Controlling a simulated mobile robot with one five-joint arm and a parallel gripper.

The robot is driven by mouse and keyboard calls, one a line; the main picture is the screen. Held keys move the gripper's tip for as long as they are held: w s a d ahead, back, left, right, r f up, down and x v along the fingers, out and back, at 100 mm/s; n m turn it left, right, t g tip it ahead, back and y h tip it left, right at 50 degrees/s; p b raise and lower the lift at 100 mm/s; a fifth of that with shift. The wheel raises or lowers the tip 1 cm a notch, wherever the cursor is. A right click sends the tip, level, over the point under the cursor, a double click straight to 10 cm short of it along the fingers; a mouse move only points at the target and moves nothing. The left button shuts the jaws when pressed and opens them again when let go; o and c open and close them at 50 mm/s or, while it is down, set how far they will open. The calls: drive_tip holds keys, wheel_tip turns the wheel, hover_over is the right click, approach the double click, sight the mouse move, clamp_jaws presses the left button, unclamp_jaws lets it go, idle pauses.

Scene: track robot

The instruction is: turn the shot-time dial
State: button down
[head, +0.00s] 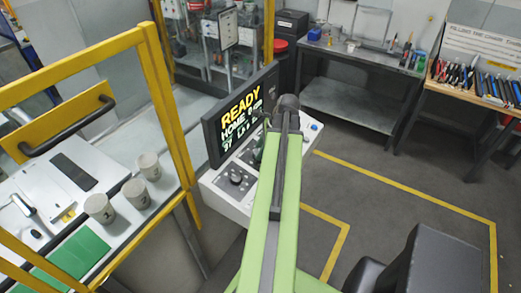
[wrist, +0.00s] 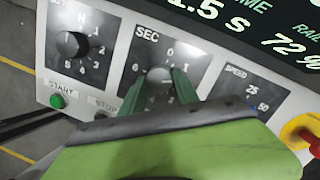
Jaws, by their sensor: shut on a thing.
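The shot-time dial (wrist: 160,74), a round knob on the dark plate marked SEC, is in the middle of the wrist view. Numbers ring it, with 0 at the top and several others partly hidden. My gripper (wrist: 158,88) has its two green fingers on either side of this knob and is shut on it. The lower part of the dial is hidden by my gripper. In the head view the control panel (head: 229,201) is partly covered by my green arm, and the held dial cannot be made out there.
Left of it is another black dial (wrist: 72,44), with a green START button (wrist: 58,101) below. A SPEED plate (wrist: 245,90) and a red-yellow knob (wrist: 302,130) are at right. The display (wrist: 255,22) reads 1.5 S. A yellow guard frame (head: 165,90) stands left of the panel.

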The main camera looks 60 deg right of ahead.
drive_tip(key=n, duration=0.3)
drive_tip(key=n+g, duration=0.1)
drive_tip(key=n, duration=0.2)
drive_tip(key=shift+w+n+y+p, duration=0.1)
drive_tip(key=shift+n+y+p, duration=0.2)
drive_tip(key=shift+n+p, duration=0.1)
drive_tip(key=n+g, duration=0.1)
drive_tip(key=n, duration=0.5)
drive_tip(key=shift+w, duration=0.1)
drive_tip(key=shift+n, duration=0.4)
drive_tip(key=c, duration=0.9)
unclamp_jaws()
drive_tip(key=shift+r+p, duration=0.1)
drive_tip(key=shift+p, duration=0.25)
